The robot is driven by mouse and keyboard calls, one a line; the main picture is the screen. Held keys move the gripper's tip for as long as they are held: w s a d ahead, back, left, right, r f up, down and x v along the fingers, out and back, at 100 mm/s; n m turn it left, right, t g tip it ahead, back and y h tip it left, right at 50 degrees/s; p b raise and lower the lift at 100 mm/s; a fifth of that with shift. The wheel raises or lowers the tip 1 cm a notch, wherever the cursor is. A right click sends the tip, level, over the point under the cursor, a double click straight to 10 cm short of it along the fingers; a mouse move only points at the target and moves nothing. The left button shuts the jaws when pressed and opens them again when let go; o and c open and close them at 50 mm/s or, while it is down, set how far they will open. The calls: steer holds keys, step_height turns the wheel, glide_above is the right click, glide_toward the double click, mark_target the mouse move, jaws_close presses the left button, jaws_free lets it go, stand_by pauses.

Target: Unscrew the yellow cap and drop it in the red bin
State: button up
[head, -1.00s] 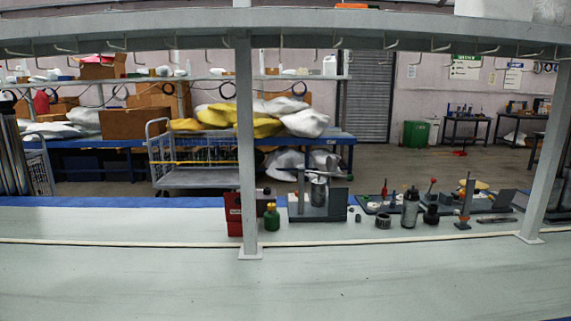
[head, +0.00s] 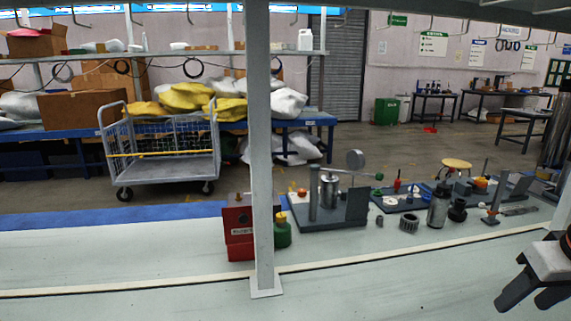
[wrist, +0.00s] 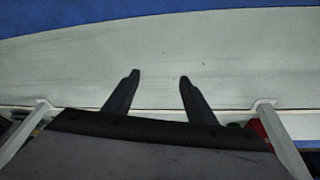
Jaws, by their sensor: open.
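A green bottle (head: 282,235) with a yellow cap (head: 281,216) stands upright on the bench in the head view, partly hidden by a grey post. A red box-shaped container (head: 238,228), which looks like the red bin, stands just left of it, behind the same post. My gripper (head: 522,304) is at the lower right of the head view, well to the right of the bottle. In the wrist view my gripper (wrist: 158,76) has its two fingers apart with nothing between them, over bare bench top.
The grey post (head: 261,150) rises from the bench in front of the bottle and red container. A grey fixture with a metal cylinder (head: 329,192) stands right of the bottle. A dark canister (head: 438,205) and several small parts stand farther right. The front bench top (head: 380,285) is clear.

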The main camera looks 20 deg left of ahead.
steer(key=w+a+r+n+g, duration=0.1)
steer(key=w+a+r+n, duration=0.2)
steer(key=w+a+r, duration=0.4)
steer(key=w+a+r+n, duration=0.25)
steer(key=w+a, duration=0.25)
steer(key=w, duration=0.4)
steer(key=w+a+r+n+g+y, duration=0.1)
steer(key=w+a+r+n, duration=0.3)
steer(key=w+a, duration=0.65)
steer(key=n+g, duration=0.3)
steer(key=n, duration=0.6)
glide_above(281, 215)
steer(key=w+d, duration=0.1)
steer(key=d, duration=0.1)
step_height(281, 215, down, 8)
steer(key=f, duration=0.5)
steer(key=a+f, duration=0.1)
steer(key=f, duration=1)
steer(key=shift+s+a+f, duration=0.35)
steer(key=shift+a, duration=0.05)
steer(key=shift+c, duration=0.2)
steer(key=c, duration=1.2)
steer(key=shift+n, duration=0.35)
steer(key=shift+c, duration=0.2)
